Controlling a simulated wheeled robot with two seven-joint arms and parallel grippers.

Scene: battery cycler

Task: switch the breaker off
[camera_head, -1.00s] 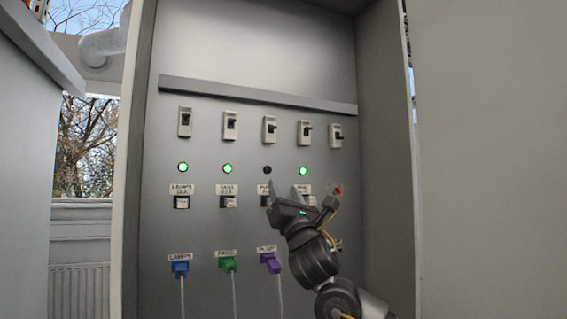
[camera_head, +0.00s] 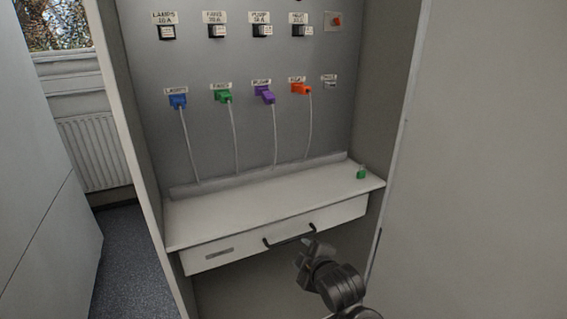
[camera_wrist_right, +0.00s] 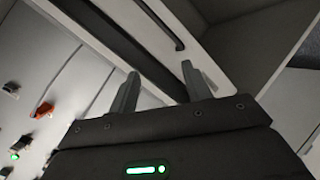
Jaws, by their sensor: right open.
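The breaker switches are outside the head view now. Blue (camera_head: 178,101), green (camera_head: 223,96), purple (camera_head: 265,94) and orange (camera_head: 301,89) plugs with cords hang below. My right gripper (camera_head: 306,250) is in front of the drawer, below its dark handle (camera_head: 290,236). In the right wrist view its two fingers (camera_wrist_right: 160,88) are apart with nothing between them. My left gripper is not in view.
A white shelf (camera_head: 230,205) juts out under the panel, with a small green object (camera_head: 361,173) at its right end. A drawer (camera_head: 225,258) sits beneath it. Cabinet side walls stand left and right. Grey floor (camera_head: 135,270) shows at the left.

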